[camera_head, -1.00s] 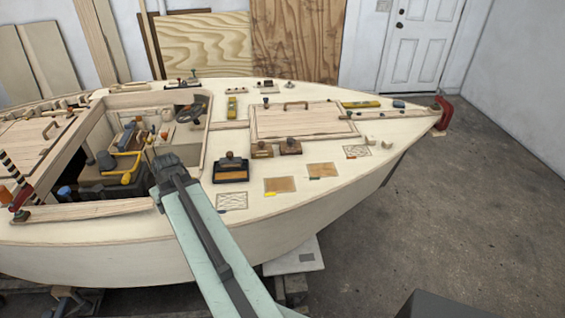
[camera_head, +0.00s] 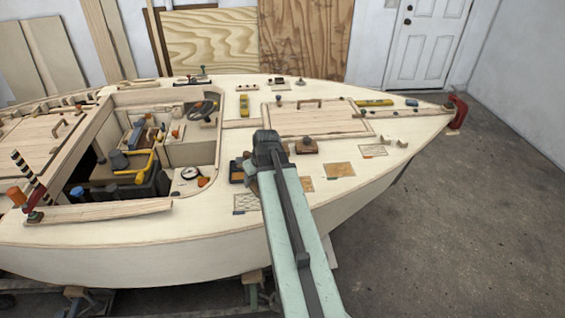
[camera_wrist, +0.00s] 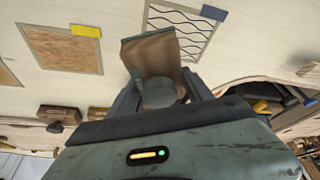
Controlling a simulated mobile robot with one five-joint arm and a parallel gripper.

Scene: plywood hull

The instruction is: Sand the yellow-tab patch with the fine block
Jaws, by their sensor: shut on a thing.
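My gripper (camera_head: 268,145) is shut on a sanding block (camera_wrist: 152,58) with a brown face, held above the deck; its grade cannot be read. In the wrist view the yellow-tab patch (camera_wrist: 66,48) is a tan rectangle with a yellow tab (camera_wrist: 86,31) at its upper right corner. It lies left of the held block, which is apart from it. In the head view my arm partly covers this patch (camera_head: 307,184) and hides its tab. A hatched patch (camera_wrist: 180,28) with a grey-blue tab lies behind the block in the wrist view.
A knobbed block (camera_head: 306,147) stands on the deck beyond my gripper. Another tan patch (camera_head: 340,169) and a second hatched patch (camera_head: 373,151) lie farther right. The open cockpit (camera_head: 215,160) is to the left.

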